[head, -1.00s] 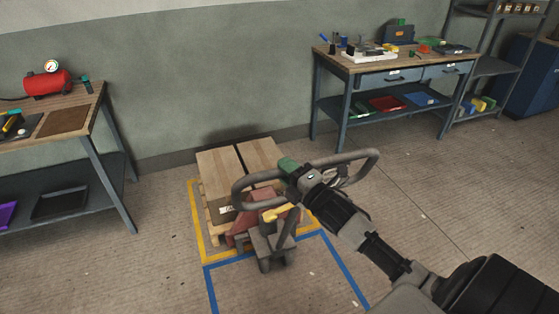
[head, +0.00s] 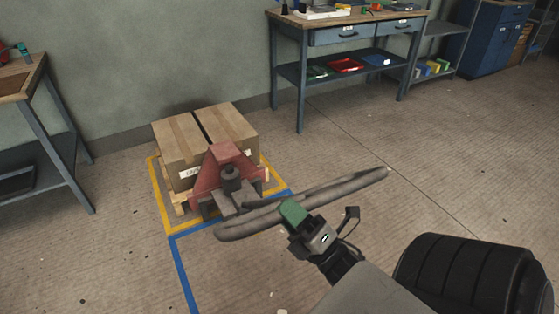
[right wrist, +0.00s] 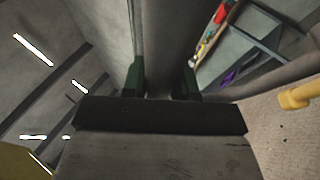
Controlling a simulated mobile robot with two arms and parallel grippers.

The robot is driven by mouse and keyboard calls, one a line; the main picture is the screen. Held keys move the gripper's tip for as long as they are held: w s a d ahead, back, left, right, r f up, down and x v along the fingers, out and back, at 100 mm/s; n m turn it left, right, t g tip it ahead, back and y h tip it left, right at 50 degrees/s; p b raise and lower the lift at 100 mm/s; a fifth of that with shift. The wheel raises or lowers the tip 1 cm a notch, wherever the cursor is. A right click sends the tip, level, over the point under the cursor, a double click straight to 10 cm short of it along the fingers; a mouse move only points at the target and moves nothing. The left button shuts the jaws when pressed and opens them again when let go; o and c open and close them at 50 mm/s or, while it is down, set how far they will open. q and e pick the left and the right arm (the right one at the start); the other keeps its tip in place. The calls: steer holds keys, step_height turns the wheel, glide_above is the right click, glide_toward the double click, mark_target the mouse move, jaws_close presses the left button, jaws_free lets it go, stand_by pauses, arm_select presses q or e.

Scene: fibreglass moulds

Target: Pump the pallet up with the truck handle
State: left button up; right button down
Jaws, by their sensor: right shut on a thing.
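The truck handle (head: 345,188) is a grey loop, seen nearly edge-on and tilted low toward me in the head view. My right gripper (head: 294,214) is shut on the handle's near bar; its green fingertips also show around the grey bar in the right wrist view (right wrist: 163,82). The red pallet truck (head: 226,166) stands at the near side of the pallet (head: 181,207). Its forks are hidden. A cardboard box (head: 188,137) sits on the pallet. I cannot tell how high the pallet is off the floor. My left gripper is not in view.
Yellow tape (head: 157,190) outlines the pallet's floor spot, and blue tape (head: 181,268) marks the area in front. A workbench (head: 300,73) stands at the back, another bench (head: 47,130) at the left. The floor on the right is clear.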

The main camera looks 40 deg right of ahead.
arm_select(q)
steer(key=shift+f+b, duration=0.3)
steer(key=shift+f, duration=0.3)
arm_select(e)
steer(key=shift+s+a+f, duration=0.2)
steer(key=shift+s+f, duration=0.45)
steer(key=shift+f, duration=0.05)
steer(key=c, duration=0.9)
jaws_free()
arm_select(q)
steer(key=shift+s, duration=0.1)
arm_select(e)
steer(key=shift+o, duration=0.2)
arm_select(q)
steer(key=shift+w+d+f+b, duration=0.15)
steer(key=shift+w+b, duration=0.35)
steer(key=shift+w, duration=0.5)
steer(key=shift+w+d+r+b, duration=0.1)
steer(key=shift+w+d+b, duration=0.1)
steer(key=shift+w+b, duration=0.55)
arm_select(e)
steer(key=v, duration=1)
steer(key=shift+s+f, duration=0.25)
steer(key=shift+f, duration=0.05)
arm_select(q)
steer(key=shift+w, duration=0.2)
arm_select(e)
steer(key=shift+d, duration=0.1)
